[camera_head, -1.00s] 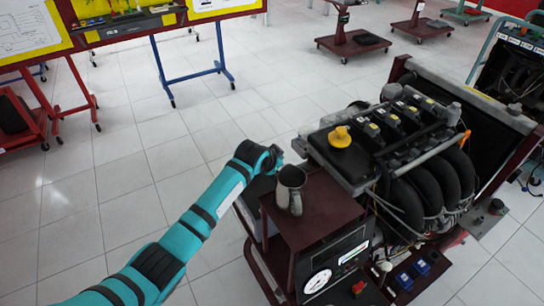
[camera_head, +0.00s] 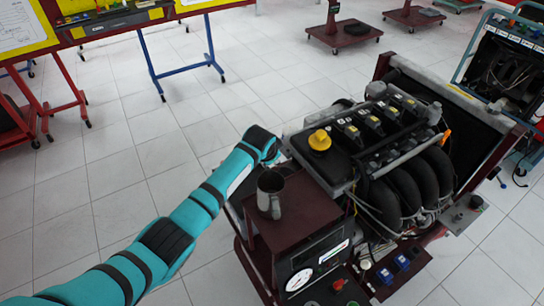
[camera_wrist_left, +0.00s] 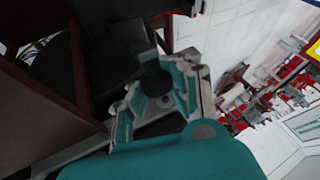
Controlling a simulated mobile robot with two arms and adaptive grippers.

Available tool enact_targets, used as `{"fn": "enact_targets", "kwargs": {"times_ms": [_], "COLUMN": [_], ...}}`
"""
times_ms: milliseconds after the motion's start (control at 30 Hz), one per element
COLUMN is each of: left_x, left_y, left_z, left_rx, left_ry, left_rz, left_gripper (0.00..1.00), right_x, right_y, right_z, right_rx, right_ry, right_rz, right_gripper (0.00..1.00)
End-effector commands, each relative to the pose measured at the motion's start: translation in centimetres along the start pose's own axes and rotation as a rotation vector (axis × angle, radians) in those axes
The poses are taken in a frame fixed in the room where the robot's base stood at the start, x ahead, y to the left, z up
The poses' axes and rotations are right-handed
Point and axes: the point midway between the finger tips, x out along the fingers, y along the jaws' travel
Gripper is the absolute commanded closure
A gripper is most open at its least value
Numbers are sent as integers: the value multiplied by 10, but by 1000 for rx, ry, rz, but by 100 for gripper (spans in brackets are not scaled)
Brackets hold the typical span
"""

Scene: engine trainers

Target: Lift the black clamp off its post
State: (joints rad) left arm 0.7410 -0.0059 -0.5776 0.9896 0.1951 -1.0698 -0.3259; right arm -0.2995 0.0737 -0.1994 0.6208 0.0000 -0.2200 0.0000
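The black clamp (camera_wrist_left: 156,77) appears in the left wrist view as a dark rounded piece between the fingers of my left gripper (camera_wrist_left: 158,98). Its post is hidden beneath it. The fingers with teal pads stand apart, one on each side of the dark piece; I cannot tell whether they touch it. In the head view my left gripper (camera_head: 277,151) is small and partly hidden at the end of the teal arm, low behind the maroon stand, and the clamp cannot be made out there. My right gripper is in no view.
A grey metal jug (camera_head: 270,194) stands on the maroon box (camera_head: 300,219) just in front of my left gripper. The engine (camera_head: 400,150) with its yellow cap (camera_head: 320,140) is to the right. Open tiled floor lies to the left.

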Motion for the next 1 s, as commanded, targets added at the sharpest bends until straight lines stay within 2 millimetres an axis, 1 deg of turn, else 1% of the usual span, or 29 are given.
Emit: {"fn": "enact_targets", "kwargs": {"times_ms": [33,133,200,467,633,800,867,1000], "left_x": [-7,-7,-7,-4,-3,-5,-9,-27], "left_y": [-2,-2,-2,-1,-1,-1,-2,-1], "left_z": [-13,-13,-13,-8,-6,-5,-5,-5], "left_rx": [1,1,1,1,1,1,1,1], "left_ry": [26,26,26,16,12,11,12,14], "left_rz": [-4,-4,-4,-3,-2,-2,-3,-3], "left_gripper": [100,100,88,54,53,53,53,53], "right_x": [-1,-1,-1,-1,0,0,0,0], "right_y": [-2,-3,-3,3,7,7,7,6], "right_z": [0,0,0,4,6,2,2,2], "right_rx": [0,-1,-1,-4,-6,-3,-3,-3], "right_ry": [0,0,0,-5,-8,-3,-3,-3], "right_rz": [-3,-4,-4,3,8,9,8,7], "right_gripper": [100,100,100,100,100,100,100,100]}}
